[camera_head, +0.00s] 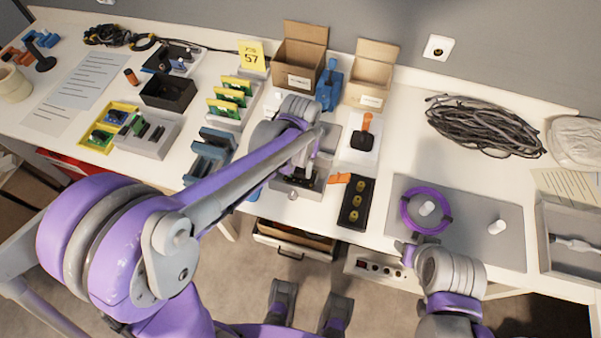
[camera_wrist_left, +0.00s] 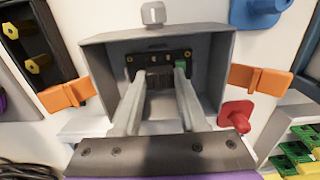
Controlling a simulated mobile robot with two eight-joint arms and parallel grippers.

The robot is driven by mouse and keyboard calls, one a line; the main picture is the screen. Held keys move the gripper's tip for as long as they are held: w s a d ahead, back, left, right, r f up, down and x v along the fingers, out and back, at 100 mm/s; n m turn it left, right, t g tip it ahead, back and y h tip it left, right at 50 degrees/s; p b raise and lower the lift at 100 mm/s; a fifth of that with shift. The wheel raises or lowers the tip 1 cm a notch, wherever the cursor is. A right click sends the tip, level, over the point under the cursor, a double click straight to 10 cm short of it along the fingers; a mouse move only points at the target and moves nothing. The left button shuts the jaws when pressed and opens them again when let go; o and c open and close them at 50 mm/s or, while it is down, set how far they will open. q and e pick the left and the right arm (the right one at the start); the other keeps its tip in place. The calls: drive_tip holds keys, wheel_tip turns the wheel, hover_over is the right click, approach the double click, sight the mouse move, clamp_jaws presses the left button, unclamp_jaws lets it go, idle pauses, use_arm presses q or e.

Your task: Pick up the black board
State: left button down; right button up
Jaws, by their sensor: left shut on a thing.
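The black board (camera_wrist_left: 158,60) shows in the left wrist view, with gold holes at its corners and a small green part on its right. It sits at the far end of a grey box-like fixture (camera_wrist_left: 98,62). My left gripper (camera_wrist_left: 161,82) has both fingers inside this fixture, shut on the black board. In the head view the left gripper (camera_head: 306,164) is over the grey fixture (camera_head: 297,192) at the table's front edge, and my arm hides much of it. My right arm's end (camera_head: 447,268) is at the lower right, by the front edge; its fingers cannot be made out clearly.
Orange clamps (camera_wrist_left: 66,97) flank the fixture, and a red knob (camera_wrist_left: 236,114) stands close by it. A black tray with yellow parts (camera_head: 356,203) is just right. Blue holders (camera_head: 208,156) and green boards (camera_head: 226,101) are left. A grey mat with a purple ring (camera_head: 480,225) lies farther right.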

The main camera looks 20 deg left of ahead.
sight(301, 171)
use_arm(q)
wheel_tip(301, 171, up, 10)
drive_tip(key=p, duration=0.1)
idle(0.5)
